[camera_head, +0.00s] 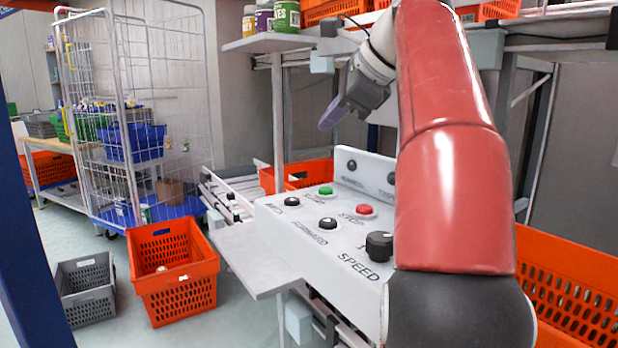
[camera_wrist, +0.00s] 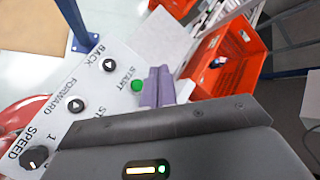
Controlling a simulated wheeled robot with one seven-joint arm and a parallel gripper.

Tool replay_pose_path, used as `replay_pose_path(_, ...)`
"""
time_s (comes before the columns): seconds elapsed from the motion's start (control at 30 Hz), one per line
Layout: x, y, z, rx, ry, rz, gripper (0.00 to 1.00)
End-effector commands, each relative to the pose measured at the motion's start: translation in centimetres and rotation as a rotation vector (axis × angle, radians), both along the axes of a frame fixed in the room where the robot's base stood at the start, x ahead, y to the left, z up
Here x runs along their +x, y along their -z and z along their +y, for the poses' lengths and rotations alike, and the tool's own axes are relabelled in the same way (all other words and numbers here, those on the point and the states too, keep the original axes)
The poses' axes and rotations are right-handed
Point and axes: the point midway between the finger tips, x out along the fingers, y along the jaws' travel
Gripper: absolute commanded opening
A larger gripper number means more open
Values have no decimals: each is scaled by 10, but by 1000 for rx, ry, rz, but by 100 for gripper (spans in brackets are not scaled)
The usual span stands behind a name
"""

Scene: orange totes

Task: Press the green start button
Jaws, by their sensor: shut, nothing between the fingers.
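The green start button (camera_head: 325,190) sits on the sloped white control panel (camera_head: 300,235), beside the word START. It also shows in the wrist view (camera_wrist: 137,86), just left of my fingers. My gripper (camera_head: 328,122) is shut and empty, held in the air above and behind the panel, apart from the button. In the wrist view my gripper (camera_wrist: 158,72) shows its purple fingers together. A red stop button (camera_head: 364,210) lies to the right of the green one in the head view.
The panel also carries black buttons (camera_head: 327,223) and a speed knob (camera_head: 379,246). A shelf (camera_head: 270,43) with jars stands behind. Orange totes (camera_head: 175,275) and a wire cage cart (camera_head: 140,110) are at the left. The air above the green button looks clear.

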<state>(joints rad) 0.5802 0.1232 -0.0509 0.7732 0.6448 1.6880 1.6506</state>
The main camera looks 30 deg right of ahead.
Motion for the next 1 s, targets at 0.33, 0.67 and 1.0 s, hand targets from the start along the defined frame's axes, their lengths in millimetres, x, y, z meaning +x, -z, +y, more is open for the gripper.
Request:
replay_pose_path(0.33,0,0,0,2,2,1,0)
replay_pose_path(0.67,-1,25,0,3,1,3,0)
replay_pose_path(1.0,0,76,0,1,1,2,0)
